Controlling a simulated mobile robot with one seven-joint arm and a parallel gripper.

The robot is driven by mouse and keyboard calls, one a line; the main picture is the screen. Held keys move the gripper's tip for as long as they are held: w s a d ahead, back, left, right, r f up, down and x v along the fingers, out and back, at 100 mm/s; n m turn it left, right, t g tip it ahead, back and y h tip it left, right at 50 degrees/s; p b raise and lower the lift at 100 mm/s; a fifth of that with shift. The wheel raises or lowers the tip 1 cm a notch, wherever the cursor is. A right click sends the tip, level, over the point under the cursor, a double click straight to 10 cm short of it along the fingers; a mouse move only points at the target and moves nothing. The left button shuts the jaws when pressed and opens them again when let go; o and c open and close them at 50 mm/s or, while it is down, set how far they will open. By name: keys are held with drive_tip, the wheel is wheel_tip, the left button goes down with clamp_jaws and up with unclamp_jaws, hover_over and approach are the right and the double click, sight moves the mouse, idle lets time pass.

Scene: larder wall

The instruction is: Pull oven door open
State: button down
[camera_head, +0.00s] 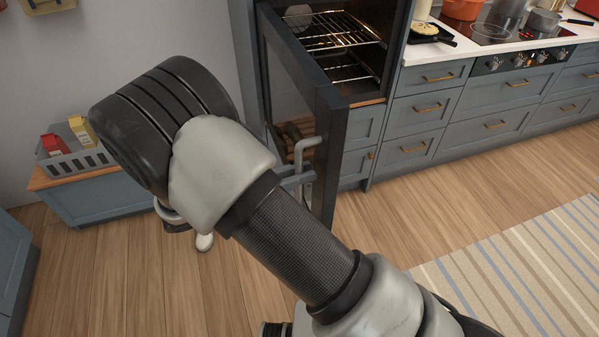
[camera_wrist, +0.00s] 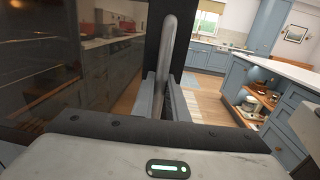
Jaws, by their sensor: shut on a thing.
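The oven door (camera_head: 327,125) stands swung wide out from the lit oven (camera_head: 350,62), hinged on its left side. Its pale bar handle (camera_head: 300,152) is on the door's outer end. My gripper (camera_head: 303,178) is shut on the handle, low on the bar; my arm hides part of this in the head view. In the wrist view the handle (camera_wrist: 168,45) rises upright between the two fingers of my gripper (camera_wrist: 167,88). The dark glass of the door (camera_wrist: 95,60) fills the left there and reflects the kitchen.
Grey-blue drawers (camera_head: 430,110) and a counter with a hob (camera_head: 490,33) stand right of the oven. A low cabinet with a grey crate (camera_head: 75,160) is at the left. A striped rug (camera_head: 530,275) lies at the right; wooden floor is clear between.

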drive_tip(key=c, duration=2)
unclamp_jaws()
drive_tip(key=v, duration=1.7)
drive_tip(key=shift+s+a+b, duration=0.2)
drive_tip(key=shift+b, duration=0.15)
